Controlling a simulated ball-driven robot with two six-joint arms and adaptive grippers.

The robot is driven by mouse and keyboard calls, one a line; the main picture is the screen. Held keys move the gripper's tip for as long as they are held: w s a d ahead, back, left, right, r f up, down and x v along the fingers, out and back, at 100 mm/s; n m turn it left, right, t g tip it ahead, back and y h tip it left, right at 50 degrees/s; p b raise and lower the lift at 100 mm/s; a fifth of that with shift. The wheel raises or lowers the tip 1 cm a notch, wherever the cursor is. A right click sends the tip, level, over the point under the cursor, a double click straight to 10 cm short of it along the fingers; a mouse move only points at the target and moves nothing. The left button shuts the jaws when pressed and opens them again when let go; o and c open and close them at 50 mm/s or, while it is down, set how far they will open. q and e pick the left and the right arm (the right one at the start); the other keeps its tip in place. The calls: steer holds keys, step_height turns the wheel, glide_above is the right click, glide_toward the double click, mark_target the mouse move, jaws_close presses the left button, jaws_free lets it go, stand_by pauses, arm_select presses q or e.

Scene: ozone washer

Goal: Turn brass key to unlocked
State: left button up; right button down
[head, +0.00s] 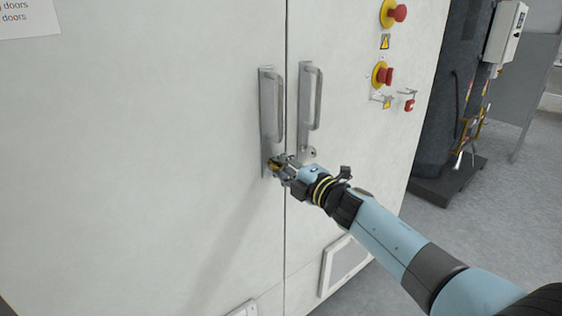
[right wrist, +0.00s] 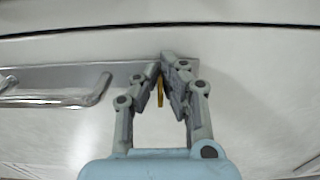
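The brass key (head: 274,165) is at the lower end of the left door's handle plate (head: 268,100). In the right wrist view the brass key (right wrist: 160,92) is a thin yellow piece between my fingertips. My right gripper (head: 279,167) reaches in from the lower right, and its fingers partly hide the key. In the right wrist view the gripper (right wrist: 161,72) has its fingertips close together on both sides of the key, shut on it. The key's exact turn angle is hard to tell. My left gripper is not in view.
The white cabinet has two doors with metal bar handles; the right handle (head: 311,95) is close above my gripper. Red emergency buttons (head: 395,13) and a red lock (head: 409,105) are on the right. A vent (head: 343,263) is low on the right door. Open floor lies at right.

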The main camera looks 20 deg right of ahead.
stand_by(0.5)
steer(key=c, duration=1.5)
jaws_free()
steer(key=v, duration=1.2)
